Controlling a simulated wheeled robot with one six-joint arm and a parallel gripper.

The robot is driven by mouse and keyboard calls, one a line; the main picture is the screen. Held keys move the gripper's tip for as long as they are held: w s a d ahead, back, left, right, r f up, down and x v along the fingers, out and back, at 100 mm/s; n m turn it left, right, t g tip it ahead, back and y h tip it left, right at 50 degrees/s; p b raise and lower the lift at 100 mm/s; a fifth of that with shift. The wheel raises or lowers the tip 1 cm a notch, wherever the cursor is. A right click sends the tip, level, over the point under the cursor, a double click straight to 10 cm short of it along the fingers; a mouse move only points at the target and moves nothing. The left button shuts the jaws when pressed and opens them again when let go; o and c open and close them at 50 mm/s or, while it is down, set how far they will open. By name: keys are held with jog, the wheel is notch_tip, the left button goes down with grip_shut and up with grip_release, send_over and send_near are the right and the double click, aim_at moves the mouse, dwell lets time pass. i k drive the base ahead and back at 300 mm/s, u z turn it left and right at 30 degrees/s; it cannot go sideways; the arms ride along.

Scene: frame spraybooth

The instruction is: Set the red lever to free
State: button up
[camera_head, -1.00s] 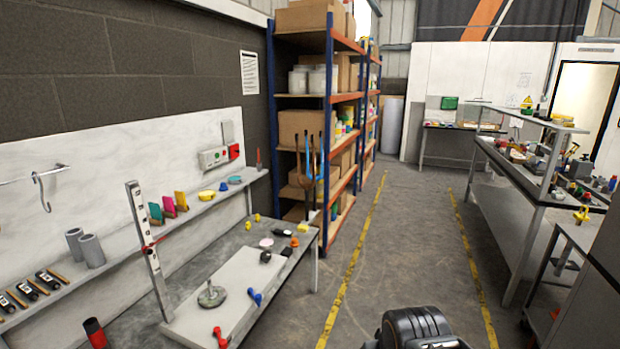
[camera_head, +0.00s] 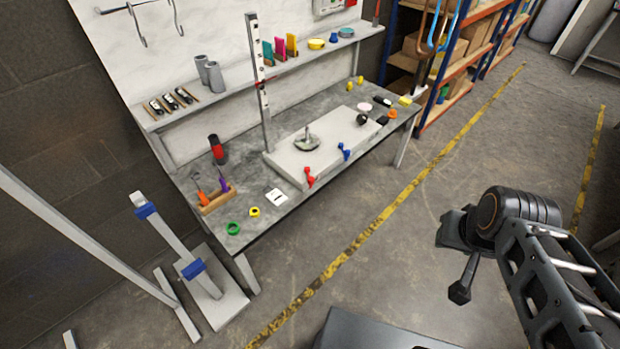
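The red lever (camera_head: 309,177) is a small red handle at the front edge of a pale grey slab on the workbench, in the middle of the head view. A similar blue lever (camera_head: 344,151) is to its right on the same edge. Any marking for its positions is too small to read. My arm (camera_head: 520,212) is at the right, over the floor and well away from the bench. Dark parts at its end show, but I cannot make out the fingers clearly. Nothing of mine touches the lever.
The bench (camera_head: 185,180) also holds a round metal piece with a stem (camera_head: 306,142), an upright ruler-like post (camera_head: 259,85) and small coloured items. A metal frame with blue clamps (camera_head: 170,235) stands at the left. The floor between yellow lines (camera_head: 400,205) is clear.

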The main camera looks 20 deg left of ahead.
aim_at(310, 180)
jog(key=z, duration=0.5)
jog(key=k, duration=0.2)
jog(key=u, duration=1.55)
jog(key=i, duration=0.95)
jog(key=u, duration=0.25)
